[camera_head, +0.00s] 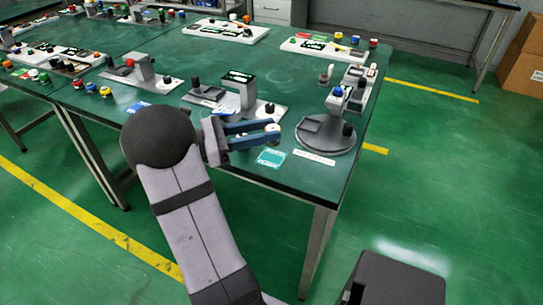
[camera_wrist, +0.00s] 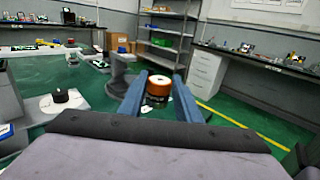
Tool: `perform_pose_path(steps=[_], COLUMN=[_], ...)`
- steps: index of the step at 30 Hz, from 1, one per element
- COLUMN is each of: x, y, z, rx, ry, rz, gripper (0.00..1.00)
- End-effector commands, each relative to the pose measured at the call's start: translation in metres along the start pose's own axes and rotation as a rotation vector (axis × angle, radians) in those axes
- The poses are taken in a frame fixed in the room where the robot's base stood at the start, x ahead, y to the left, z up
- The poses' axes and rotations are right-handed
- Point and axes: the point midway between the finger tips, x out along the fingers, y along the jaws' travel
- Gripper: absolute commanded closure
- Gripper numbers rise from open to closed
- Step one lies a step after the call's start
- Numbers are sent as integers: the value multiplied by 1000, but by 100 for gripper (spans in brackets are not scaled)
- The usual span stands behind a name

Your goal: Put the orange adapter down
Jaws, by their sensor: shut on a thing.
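My gripper (camera_head: 268,133) is shut on the orange adapter (camera_wrist: 158,88). In the wrist view the adapter sits between the two blue fingers, with a pale and orange top over a dark body. In the head view only a small pale, orange-tinted part of it (camera_head: 272,128) shows at the fingertips. My gripper is over the front part of the green table (camera_head: 300,88). From these views I cannot tell how far the adapter is above the tabletop.
A grey fixture with a round base (camera_head: 318,142) and a blue knob stands right of my gripper. Another grey stand (camera_head: 240,92) is behind it. A teal card (camera_head: 271,157) and a white label strip (camera_head: 314,157) lie near the front edge. Bare tabletop lies farther back.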

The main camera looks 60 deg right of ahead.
Motion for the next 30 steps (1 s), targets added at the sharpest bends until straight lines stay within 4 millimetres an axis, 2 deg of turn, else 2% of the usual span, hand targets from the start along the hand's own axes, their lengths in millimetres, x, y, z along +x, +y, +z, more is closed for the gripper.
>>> perform_pose_path(steps=[1, 4, 11, 14, 24, 30], x=[3, 6, 7, 7, 7, 7], y=[5, 14, 21, 21, 20, 20], z=[9, 19, 24, 17, -31, -38], rx=[3, 1, 0, -2, -2, 0], ry=[0, -1, -1, -1, -2, -1], rz=[29, 78, 113, 113, 111, 111], gripper=[96, 96, 96, 96, 96, 96])
